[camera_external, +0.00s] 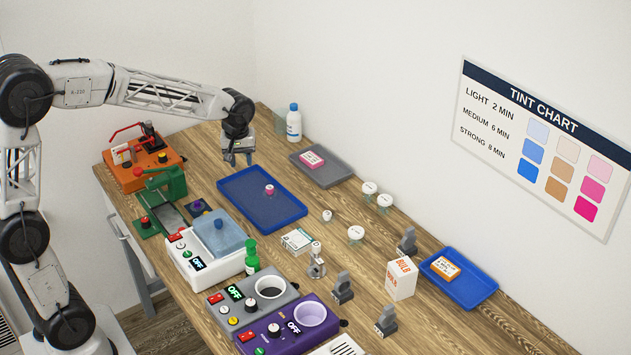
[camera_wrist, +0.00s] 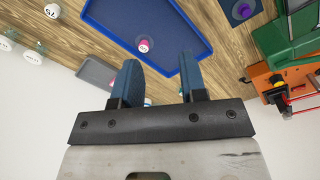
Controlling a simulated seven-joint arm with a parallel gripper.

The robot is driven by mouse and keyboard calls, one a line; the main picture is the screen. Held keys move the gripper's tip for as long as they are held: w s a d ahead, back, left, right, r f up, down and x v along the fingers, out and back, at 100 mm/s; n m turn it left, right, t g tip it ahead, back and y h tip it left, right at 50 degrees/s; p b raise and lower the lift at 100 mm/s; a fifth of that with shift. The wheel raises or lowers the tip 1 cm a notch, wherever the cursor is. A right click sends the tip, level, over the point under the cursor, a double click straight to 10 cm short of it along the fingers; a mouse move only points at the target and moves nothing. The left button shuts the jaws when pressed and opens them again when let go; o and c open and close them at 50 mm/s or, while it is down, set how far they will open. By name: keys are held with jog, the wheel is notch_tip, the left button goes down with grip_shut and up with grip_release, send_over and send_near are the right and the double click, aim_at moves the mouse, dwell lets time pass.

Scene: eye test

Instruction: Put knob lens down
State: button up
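A small pink piece with a white top (camera_external: 269,189) sits in the large blue tray (camera_external: 232,177); it is the likeliest knob lens, but it is too small to be sure. In the wrist view the piece (camera_wrist: 144,45) shows beyond the fingertips, inside the tray (camera_wrist: 110,22). My gripper (camera_external: 238,163) is above the table near the tray's back end, apart from the piece. In the wrist view its two blue fingers (camera_wrist: 161,62) stand apart with nothing held between them.
A grey tray (camera_external: 334,172) holding a pink-labelled item stands behind. A white bottle (camera_external: 293,123) is at the back. An orange machine (camera_external: 143,168), a green press (camera_external: 165,195) and a white heater unit (camera_external: 188,256) line the left. Several white-lidded jars (camera_external: 369,188) stand right.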

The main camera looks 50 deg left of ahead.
jog(key=s+d+m, duration=0.2)
jog(key=s+m, duration=0.2)
jog(key=s, duration=0.8)
jog(key=s+d+r+m+t, duration=0.1)
jog(key=s+d+m, duration=0.2)
jog(key=s, duration=0.9)
jog(key=s+d+r+m+t, duration=0.1)
jog(key=s+d+m, duration=0.2)
jog(key=s, duration=0.9)
jog(key=shift+d+m, duration=0.25)
jog(key=shift+m, duration=0.55)
jog(key=shift+o, duration=0.2)
jog(key=shift+r, duration=0.1)
jog(key=o, duration=0.3)
